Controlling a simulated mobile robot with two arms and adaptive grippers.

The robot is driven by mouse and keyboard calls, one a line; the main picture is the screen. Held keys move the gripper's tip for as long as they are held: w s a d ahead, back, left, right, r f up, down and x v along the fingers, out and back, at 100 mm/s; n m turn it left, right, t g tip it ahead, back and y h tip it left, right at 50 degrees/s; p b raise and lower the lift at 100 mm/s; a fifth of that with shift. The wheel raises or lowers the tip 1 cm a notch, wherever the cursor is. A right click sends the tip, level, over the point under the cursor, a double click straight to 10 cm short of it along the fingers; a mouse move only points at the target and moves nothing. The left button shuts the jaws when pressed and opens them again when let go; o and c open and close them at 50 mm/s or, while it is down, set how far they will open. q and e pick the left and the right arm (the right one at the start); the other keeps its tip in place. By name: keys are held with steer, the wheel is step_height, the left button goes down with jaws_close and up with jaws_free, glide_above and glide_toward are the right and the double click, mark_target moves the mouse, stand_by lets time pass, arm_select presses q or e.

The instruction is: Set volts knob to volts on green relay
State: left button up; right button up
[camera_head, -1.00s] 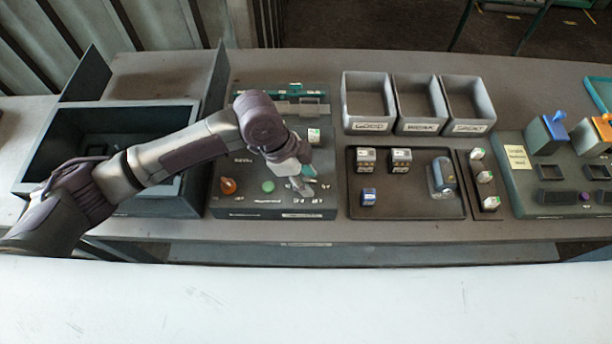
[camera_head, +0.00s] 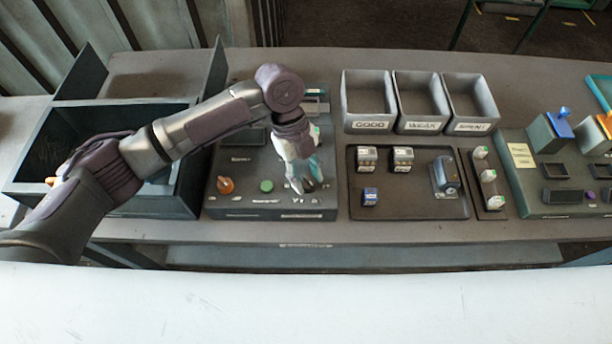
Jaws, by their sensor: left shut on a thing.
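My left gripper (camera_head: 306,186) points down over the lower right of the dark control panel (camera_head: 235,203). It is shut on a small part there, apparently the volts knob; the fingers hide that part, so its setting cannot be read. A small white relay with green (camera_head: 315,131) is partly hidden behind my gripper and wrist, in the upper right of the panel. An orange knob (camera_head: 225,186) and a green button (camera_head: 267,186) are to the left of the gripper. My right gripper is not in view.
Right of the panel, a dark tray (camera_head: 412,198) holds several relays and a grey-blue part (camera_head: 445,176). Beside it stands a strip (camera_head: 478,200) with white-green pieces. Three labelled grey bins, including the left one (camera_head: 368,127), stand behind. A large dark box (camera_head: 165,206) is at left.

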arm_select(q)
steer(key=shift+m, duration=0.6)
steer(key=o, duration=1.1)
steer(key=shift+o, duration=0.2)
steer(key=v, duration=1.2)
steer(key=shift+w+d, duration=0.15)
steer(key=shift+d, duration=0.1)
